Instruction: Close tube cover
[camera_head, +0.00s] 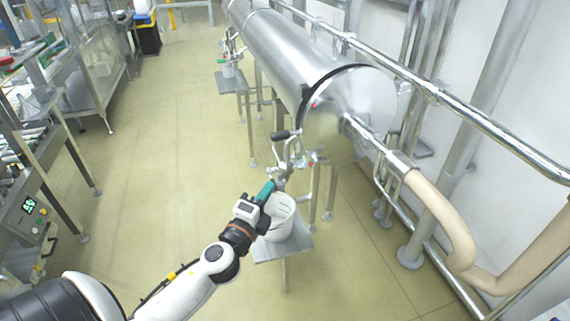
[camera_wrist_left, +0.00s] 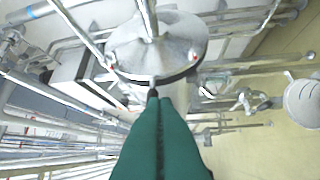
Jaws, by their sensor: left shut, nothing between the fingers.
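The large silver tube (camera_head: 285,50) runs from the top toward the middle in the head view. Its round metal cover (camera_head: 370,92) is at the near end, with a dark curved edge between it and the tube; I cannot tell how wide any gap is. A round metal disc (camera_wrist_left: 158,48), apparently the cover, fills the upper middle of the left wrist view. My left gripper (camera_head: 268,188) has green fingers, shut and empty, lower left of the cover. Its fingertips (camera_wrist_left: 159,97) appear just below the disc's edge; contact is unclear. My right gripper is not in view.
A white bucket (camera_head: 280,222) stands on a small grey stand (camera_head: 268,252) beside my left gripper. Valves with a black handle (camera_head: 287,135) are above it. Chrome pipes and a beige hose (camera_head: 445,215) crowd the right.

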